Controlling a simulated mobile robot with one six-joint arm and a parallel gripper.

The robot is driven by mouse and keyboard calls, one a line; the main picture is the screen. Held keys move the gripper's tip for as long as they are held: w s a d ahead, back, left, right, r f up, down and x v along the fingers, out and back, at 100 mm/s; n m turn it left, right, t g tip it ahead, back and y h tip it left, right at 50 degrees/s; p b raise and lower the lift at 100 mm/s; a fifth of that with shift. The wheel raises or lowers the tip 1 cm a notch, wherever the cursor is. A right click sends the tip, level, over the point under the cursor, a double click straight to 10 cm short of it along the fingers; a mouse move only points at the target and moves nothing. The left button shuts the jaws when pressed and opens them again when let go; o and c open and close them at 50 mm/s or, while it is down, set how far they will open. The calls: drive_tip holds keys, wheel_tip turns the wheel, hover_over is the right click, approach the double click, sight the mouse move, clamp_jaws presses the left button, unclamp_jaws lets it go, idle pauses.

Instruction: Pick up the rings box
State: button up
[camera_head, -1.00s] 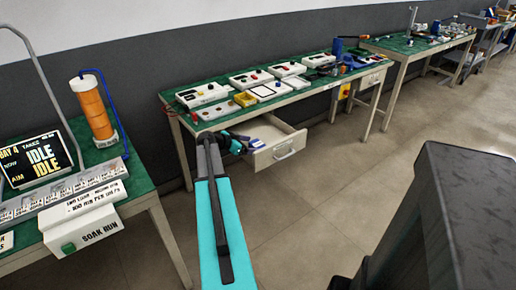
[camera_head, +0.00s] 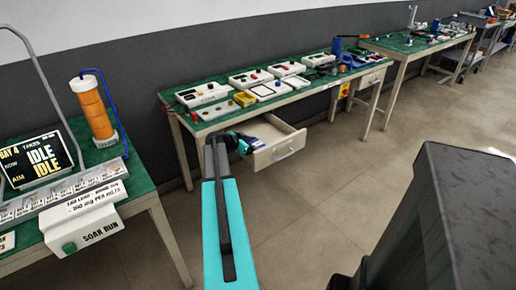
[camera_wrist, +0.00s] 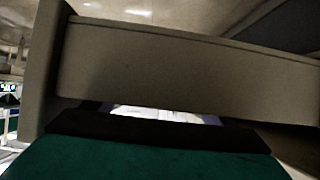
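My gripper (camera_head: 246,144) is at the open drawer (camera_head: 283,150) of the middle bench, at the drawer's left end. Its fingers are small and dark in the head view, and I cannot tell whether they are open or shut. Small white and blue items (camera_head: 262,139) lie in the drawer just beside the gripper; which one is the rings box I cannot read. In the wrist view a beige drawer wall (camera_wrist: 180,70) crosses the picture. A white surface (camera_wrist: 155,114) shows in a narrow gap below it, mostly hidden by a dark edge and a green surface.
A left bench (camera_head: 140,185) holds an orange canister (camera_head: 92,108) and a display (camera_head: 35,160). The floor in front is clear.

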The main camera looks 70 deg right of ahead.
sight(258, 144)
drive_tip(key=c, duration=0.8)
drive_tip(key=shift+r, duration=0.1)
drive_tip(key=shift+r+b, duration=0.35)
drive_tip(key=shift+r, duration=4.6)
